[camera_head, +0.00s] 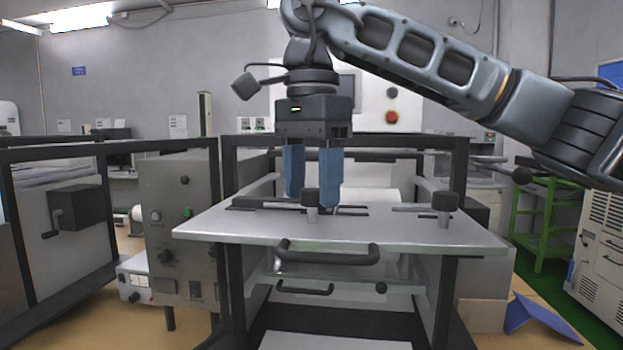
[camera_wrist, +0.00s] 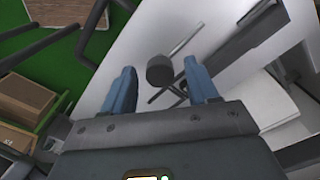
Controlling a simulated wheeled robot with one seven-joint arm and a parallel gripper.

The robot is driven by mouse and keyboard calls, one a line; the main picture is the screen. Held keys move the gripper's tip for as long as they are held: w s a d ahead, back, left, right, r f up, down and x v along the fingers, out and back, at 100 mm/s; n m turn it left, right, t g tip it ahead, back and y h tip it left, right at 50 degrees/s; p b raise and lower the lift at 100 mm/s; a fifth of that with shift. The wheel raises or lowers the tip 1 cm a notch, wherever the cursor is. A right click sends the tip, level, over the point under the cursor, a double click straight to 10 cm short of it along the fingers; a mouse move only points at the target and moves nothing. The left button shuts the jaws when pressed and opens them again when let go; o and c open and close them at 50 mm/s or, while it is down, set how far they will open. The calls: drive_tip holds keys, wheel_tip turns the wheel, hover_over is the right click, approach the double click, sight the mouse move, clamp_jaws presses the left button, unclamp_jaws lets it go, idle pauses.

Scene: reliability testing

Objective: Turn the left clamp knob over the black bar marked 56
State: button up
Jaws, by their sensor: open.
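The left clamp knob (camera_head: 310,197) is a dark cap on a short light post, standing on the grey plate (camera_head: 400,228). A thin black bar (camera_head: 260,205) lies flat behind and to its left; no number is readable. My gripper (camera_head: 311,201) points down with its two blue fingers apart, one on each side of the knob in the picture. I cannot tell whether they touch it. The wrist view shows the open fingers (camera_wrist: 160,70) with a dark round knob (camera_wrist: 159,76) in the gap; nothing is gripped.
A second dark knob (camera_head: 445,202) stands on the plate's right, beside another thin bar (camera_head: 408,209). A dark handle (camera_head: 328,255) sticks out at the plate's front edge. Dark frame posts (camera_head: 459,175) rise behind the plate. A grey control box (camera_head: 180,225) stands to the left.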

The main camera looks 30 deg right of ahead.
drive_tip(key=shift+c, duration=0.3)
drive_tip(key=c, duration=1)
